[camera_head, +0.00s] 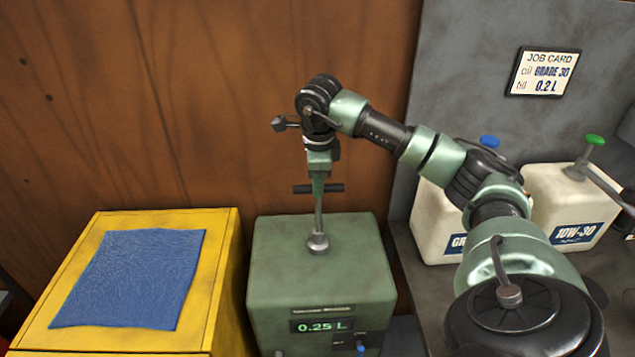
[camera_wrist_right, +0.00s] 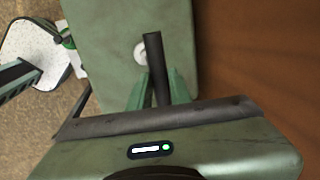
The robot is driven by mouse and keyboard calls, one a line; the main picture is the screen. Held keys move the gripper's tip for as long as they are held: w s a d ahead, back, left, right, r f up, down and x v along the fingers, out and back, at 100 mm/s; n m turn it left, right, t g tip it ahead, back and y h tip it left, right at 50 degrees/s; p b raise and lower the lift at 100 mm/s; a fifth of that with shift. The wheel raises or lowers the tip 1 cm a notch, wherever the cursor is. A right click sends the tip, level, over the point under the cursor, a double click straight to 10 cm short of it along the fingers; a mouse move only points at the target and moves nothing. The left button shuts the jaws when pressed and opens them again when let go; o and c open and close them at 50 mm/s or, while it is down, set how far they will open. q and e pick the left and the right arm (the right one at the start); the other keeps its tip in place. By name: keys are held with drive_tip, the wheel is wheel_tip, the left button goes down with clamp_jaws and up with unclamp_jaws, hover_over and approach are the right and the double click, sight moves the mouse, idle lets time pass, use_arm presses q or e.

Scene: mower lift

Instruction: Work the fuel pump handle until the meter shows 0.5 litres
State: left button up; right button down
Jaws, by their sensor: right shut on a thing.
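The fuel pump is a green box (camera_head: 320,268) with a thin metal rod rising from its top to a black crossbar handle (camera_head: 335,188). The lit meter (camera_head: 322,325) on its front reads 0.25 L. My right gripper (camera_head: 318,180) points down from above and is shut on the handle, which stands well above the box top. In the right wrist view the black handle (camera_wrist_right: 155,70) runs between the green fingers, with the pump box (camera_wrist_right: 110,30) behind. My left gripper is not in view.
A yellow cabinet (camera_head: 222,270) with a blue cloth (camera_head: 130,278) stands left of the pump. Two white oil jugs, one labelled 10W-30 (camera_head: 565,205), stand at the right, partly behind my arm. A job card (camera_head: 544,72) hangs above them. A wooden wall (camera_head: 200,100) is behind the pump.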

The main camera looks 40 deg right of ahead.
drive_tip(key=shift+f, duration=0.1)
wheel_tip(320, 180, down, 10)
drive_tip(key=b, duration=0.7)
drive_tip(key=shift+f+b, duration=0.2)
drive_tip(key=shift+b, duration=0.2)
drive_tip(key=shift+s+a+r, duration=0.1)
drive_tip(key=c, duration=1.3)
unclamp_jaws()
wheel_tip(320, 180, up, 8)
drive_tip(key=b, duration=0.1)
drive_tip(key=shift+s+a+f, duration=0.25)
drive_tip(key=shift+s+a, duration=0.15)
drive_tip(key=shift+a, duration=0.05)
drive_tip(key=shift+f, duration=0.1)
